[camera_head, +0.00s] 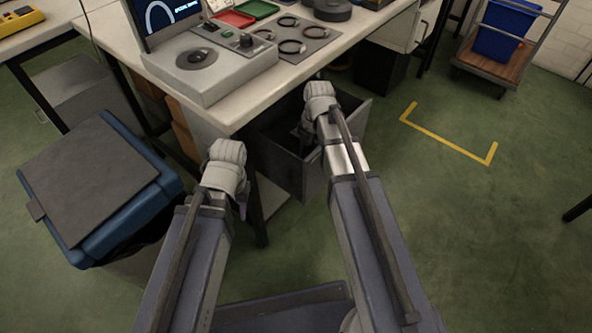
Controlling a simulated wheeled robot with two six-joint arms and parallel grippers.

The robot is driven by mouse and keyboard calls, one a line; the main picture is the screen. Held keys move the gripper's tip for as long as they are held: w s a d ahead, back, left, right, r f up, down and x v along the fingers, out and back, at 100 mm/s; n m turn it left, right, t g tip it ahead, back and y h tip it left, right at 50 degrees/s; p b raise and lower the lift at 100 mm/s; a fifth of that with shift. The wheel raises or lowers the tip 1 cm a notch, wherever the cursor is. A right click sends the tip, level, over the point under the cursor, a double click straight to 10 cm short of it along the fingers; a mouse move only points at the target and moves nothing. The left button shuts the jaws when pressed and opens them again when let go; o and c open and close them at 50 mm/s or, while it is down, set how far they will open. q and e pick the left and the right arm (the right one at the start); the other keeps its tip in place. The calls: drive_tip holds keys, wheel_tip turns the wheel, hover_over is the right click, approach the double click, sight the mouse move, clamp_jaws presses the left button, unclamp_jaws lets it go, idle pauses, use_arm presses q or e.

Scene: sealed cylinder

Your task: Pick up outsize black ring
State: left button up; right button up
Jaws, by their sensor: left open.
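Several dark rings lie on a grey mat (304,45) on the table; one ring (292,47) is at its front and another ring (289,21) at its back. They look alike in size, so I cannot tell which is the outsize black one. My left gripper (242,203) hangs below its wrist, in front of the table's front edge and away from the rings; it is open and small in view. My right gripper (308,134) is mostly hidden by its own arm, in front of the dark open bin; its jaws cannot be made out.
A grey device (212,72) with a round plate stands left of the mat. Red (232,19) and green (258,8) trays lie behind. A blue bin (110,190) with a grey lid stands left.

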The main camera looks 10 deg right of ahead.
drive_tip(key=shift+a+f+b, duration=0.2)
drive_tip(key=shift+f+b, duration=1.1)
drive_tip(key=shift+a+f+b, duration=0.2)
drive_tip(key=shift+f+b, duration=1.05)
drive_tip(key=shift+f, duration=0.05)
drive_tip(key=shift+r, duration=0.1)
clamp_jaws()
